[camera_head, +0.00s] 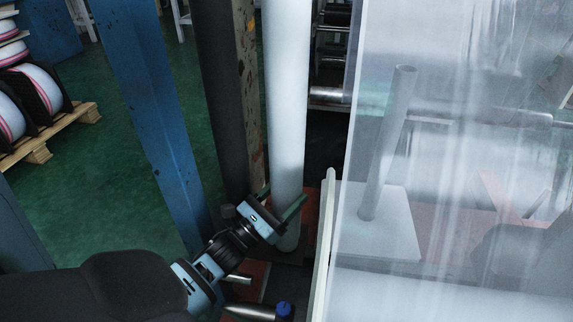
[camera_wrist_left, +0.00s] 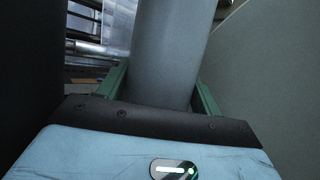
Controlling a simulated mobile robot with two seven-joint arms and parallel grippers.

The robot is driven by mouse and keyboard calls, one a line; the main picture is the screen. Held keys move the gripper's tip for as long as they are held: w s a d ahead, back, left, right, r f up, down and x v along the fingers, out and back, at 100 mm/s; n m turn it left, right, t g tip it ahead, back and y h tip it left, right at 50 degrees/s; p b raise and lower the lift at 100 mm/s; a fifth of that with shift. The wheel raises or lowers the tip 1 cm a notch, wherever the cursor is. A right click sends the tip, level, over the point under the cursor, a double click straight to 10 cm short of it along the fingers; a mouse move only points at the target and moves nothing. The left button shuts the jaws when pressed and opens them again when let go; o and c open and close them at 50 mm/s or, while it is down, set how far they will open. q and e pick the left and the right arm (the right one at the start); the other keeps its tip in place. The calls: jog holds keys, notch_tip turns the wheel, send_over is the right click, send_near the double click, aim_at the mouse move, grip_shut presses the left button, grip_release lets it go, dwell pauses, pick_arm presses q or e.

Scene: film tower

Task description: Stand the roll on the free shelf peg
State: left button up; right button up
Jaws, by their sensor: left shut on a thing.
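The roll (camera_head: 287,110) is a tall, pale, upright cylinder in the middle of the head view. My left gripper (camera_head: 279,204) is shut on it near its lower end, with a green finger on either side. In the left wrist view the roll (camera_wrist_left: 172,50) rises between the green fingers and looks grey. Whether its bottom end touches anything is unclear. To its right, an upright grey peg (camera_head: 387,145) stands on a pale square plate (camera_head: 393,238), seen through clear film. Nothing is seen on this peg. My right gripper is not in view.
A hanging sheet of translucent film (camera_head: 470,60) fills the right side. A pale upright edge (camera_head: 325,240) stands between roll and peg. A blue post (camera_head: 150,110) and a dark column (camera_head: 220,100) stand left of the roll. Wrapped reels (camera_head: 38,88) sit on a pallet at far left.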

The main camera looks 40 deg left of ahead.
pick_arm(q)
jog(key=shift+r, duration=0.1)
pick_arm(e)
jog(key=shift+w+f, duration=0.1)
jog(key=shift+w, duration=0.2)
pick_arm(q)
jog(key=o, duration=2)
jog(key=shift+f, duration=0.25)
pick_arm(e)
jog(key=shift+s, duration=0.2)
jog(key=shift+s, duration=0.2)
pick_arm(q)
jog(key=shift+s+r, duration=0.1)
jog(key=shift+s, duration=0.05)
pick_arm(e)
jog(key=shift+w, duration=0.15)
